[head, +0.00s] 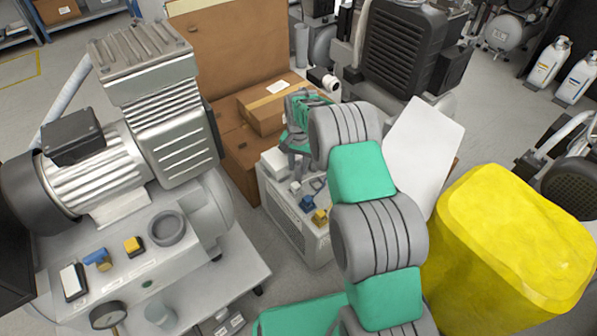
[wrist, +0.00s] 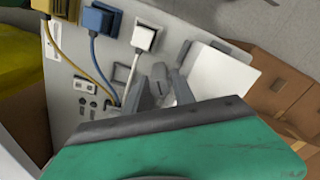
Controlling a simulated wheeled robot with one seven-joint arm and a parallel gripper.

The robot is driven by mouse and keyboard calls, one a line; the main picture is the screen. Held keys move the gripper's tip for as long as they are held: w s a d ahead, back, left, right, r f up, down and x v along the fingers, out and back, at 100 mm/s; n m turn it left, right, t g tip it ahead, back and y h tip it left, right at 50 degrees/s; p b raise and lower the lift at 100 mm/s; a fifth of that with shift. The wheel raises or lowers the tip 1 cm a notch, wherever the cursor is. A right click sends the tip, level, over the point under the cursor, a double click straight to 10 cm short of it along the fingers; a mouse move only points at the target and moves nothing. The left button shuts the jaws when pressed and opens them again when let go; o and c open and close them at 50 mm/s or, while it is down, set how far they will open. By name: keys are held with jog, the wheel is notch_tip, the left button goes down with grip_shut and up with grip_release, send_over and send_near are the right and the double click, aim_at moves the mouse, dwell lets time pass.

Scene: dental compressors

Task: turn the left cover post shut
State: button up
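The light grey compressor housing (head: 310,235) stands on the floor at the middle of the head view, and its panel (wrist: 68,120) fills the left of the wrist view. My gripper (head: 296,178) points down at the top of this housing. In the wrist view my gripper's grey fingers (wrist: 170,86) are close to the panel, beside a white cover-like plate (wrist: 218,78). The fingers overlap small grey parts there, so I cannot tell whether they hold anything. I cannot pick out the left cover post clearly; the fingers and gripper body hide that area.
Blue (wrist: 100,20), yellow and white (wrist: 144,38) plugs with cables sit on the panel beside my fingers. Cardboard boxes (head: 270,105) stand behind the housing. A large compressor (head: 150,170) is at left, and a yellow bin-like object (head: 510,235) at right.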

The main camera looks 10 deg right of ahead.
jog(key=shift+f, duration=0.6)
jog(key=shift+c, duration=0.2)
grip_shut()
